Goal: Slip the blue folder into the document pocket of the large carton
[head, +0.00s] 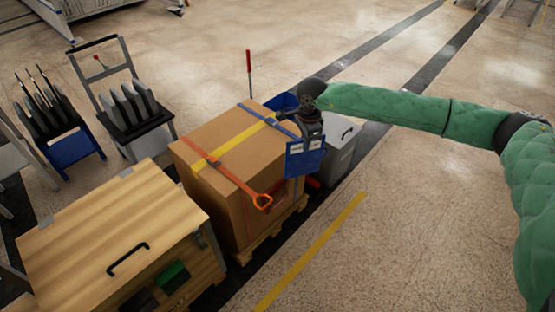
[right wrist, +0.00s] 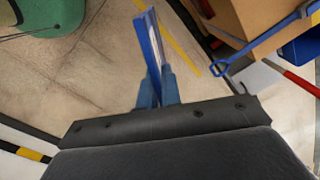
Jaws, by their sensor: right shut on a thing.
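The large carton (head: 228,150) stands on a pallet in the middle of the head view, with yellow, orange and blue straps over it. The blue folder (head: 304,160) hangs upright from my right gripper (head: 311,132), beside the carton's right side. It has a small white label near its top. In the right wrist view the folder (right wrist: 148,40) shows nearly edge-on between the blue fingers (right wrist: 157,88), which are shut on it. The carton (right wrist: 250,15) is at the top right there. I cannot make out the document pocket; the folder and arm cover part of that side. My left gripper is out of view.
A wooden crate (head: 110,240) with a black handle stands at the front left. A grey bin (head: 341,145) and a blue bin (head: 284,101) stand behind the folder. Carts with upright panels (head: 130,104) are at the left. The floor at the right is free.

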